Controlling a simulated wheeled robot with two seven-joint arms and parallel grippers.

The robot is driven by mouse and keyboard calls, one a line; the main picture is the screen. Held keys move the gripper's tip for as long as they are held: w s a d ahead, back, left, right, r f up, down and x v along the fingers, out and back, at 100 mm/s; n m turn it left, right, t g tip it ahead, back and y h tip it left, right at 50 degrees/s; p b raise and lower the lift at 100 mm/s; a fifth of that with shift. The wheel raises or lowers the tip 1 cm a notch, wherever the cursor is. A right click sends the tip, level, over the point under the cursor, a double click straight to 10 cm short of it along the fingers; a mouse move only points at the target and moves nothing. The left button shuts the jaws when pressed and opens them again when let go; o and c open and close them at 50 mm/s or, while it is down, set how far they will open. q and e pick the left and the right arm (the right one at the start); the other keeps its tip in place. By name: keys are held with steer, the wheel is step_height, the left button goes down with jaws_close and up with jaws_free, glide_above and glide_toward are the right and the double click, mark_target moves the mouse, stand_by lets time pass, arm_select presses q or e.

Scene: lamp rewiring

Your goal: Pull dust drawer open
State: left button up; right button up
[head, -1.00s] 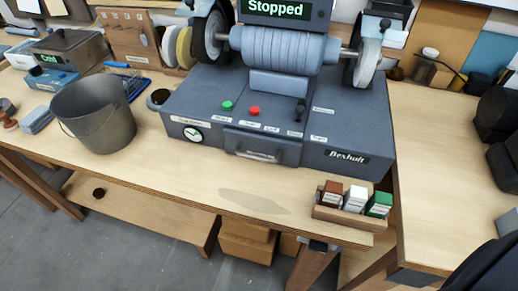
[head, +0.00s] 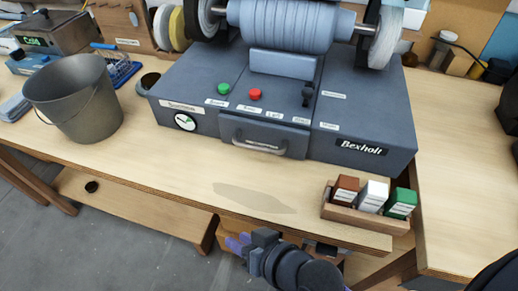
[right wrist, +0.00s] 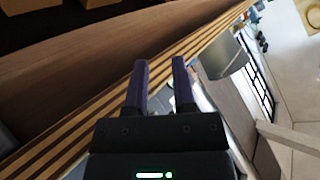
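The dust drawer (head: 264,138) is a dark grey front panel with a bar handle (head: 260,147), set low in the front of the blue-grey grinder (head: 358,115). It looks closed. My right gripper (head: 238,243) is just past the table's front edge, below and slightly left of the drawer, apart from it. In the right wrist view my right gripper's two purple fingers (right wrist: 160,70) stand apart with nothing between them. The drawer cannot be made out there. My left gripper is not in view.
A grey bucket (head: 84,105) stands on the table at the left. A wooden holder (head: 362,217) with brown, white and green blocks sits near the front right edge. The tabletop (head: 180,171) in front of the drawer is clear. Grinding wheels (head: 383,40) are above.

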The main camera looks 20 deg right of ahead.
steer(key=w+r+m+t, duration=0.1)
steer(key=r+m+t, duration=0.1)
steer(key=m, duration=0.1)
steer(key=w+r+m+t, duration=0.1)
steer(key=r+m+t, duration=0.1)
steer(key=m+t, duration=0.1)
steer(key=w+r+m+t, duration=0.1)
steer(key=r+m+t, duration=0.1)
steer(key=m+t, duration=0.1)
steer(key=shift+w+a+r+h, duration=0.2)
steer(key=shift+w+a+h, duration=0.05)
steer(key=shift+w+h, duration=0.15)
steer(key=m+t+h, duration=0.2)
steer(key=m+h, duration=0.8)
glide_toward(258, 146)
steer(key=x, duration=1)
steer(key=shift+f, duration=0.3)
jaws_close()
